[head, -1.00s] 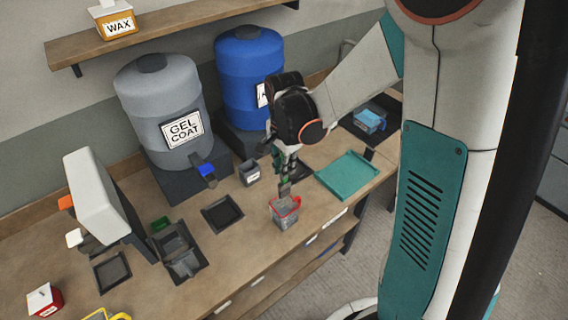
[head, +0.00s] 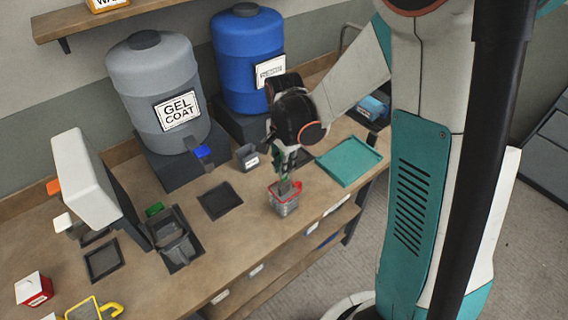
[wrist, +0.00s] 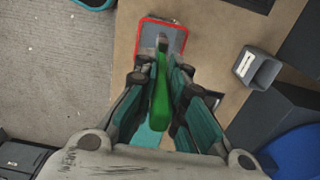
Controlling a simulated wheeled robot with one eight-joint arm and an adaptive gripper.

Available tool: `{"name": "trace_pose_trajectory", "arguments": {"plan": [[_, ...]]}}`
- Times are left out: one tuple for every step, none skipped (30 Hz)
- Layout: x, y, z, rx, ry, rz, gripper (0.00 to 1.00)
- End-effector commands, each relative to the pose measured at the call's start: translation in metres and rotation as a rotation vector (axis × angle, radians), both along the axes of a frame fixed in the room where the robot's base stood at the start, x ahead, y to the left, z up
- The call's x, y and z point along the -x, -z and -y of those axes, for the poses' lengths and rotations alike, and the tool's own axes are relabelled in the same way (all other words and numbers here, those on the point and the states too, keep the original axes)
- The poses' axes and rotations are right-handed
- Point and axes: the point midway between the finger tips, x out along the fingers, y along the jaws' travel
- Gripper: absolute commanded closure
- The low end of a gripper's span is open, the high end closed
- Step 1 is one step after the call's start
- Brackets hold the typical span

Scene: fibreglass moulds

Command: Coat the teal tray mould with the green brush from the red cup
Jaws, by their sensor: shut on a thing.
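My gripper (head: 285,165) is shut on the green brush, whose green handle (wrist: 161,98) points down between the fingers in the wrist view. The red-rimmed cup (head: 284,207) stands near the bench's front edge, right below my gripper. The brush's lower end is at the cup's mouth and seems to be inside it; the bristles are hidden. In the wrist view the cup's red rim (wrist: 183,32) surrounds the brush end. The teal tray mould (head: 349,161) lies flat on the bench, right of the cup and apart from my gripper.
A small grey cup (head: 247,157) stands behind the red-rimmed cup. A dark square tray (head: 219,200) lies to its left. The grey gel coat drum (head: 160,85) and blue drum (head: 246,60) stand at the back. A dispenser-like unit (head: 90,180) is at the left.

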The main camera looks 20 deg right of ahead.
Motion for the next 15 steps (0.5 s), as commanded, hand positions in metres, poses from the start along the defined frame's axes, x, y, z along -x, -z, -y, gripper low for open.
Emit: {"name": "trace_pose_trajectory", "arguments": {"plan": [[0.000,0.007,0.000,0.000,0.000,0.000,1.00],[0.000,0.009,0.000,0.000,0.000,0.000,1.00],[0.000,0.012,0.000,0.000,0.000,0.000,1.00],[0.000,0.014,0.000,0.000,0.000,0.000,1.00],[0.000,0.016,0.000,0.000,0.000,0.000,1.00],[0.000,0.019,0.000,0.000,0.000,0.000,1.00],[0.000,0.021,0.000,0.000,0.000,0.000,1.00],[0.000,0.023,0.000,0.000,0.000,0.000,1.00],[0.000,0.026,0.000,0.000,0.000,0.000,1.00],[0.000,0.028,0.000,0.000,0.000,0.000,1.00],[0.000,0.030,0.000,0.000,0.000,0.000,1.00],[0.000,0.033,0.000,0.000,0.000,0.000,1.00],[0.000,0.036,0.000,0.000,0.000,0.000,1.00],[0.000,0.038,0.000,0.000,0.000,0.000,1.00],[0.000,0.041,0.000,0.000,0.000,0.000,1.00]]}}
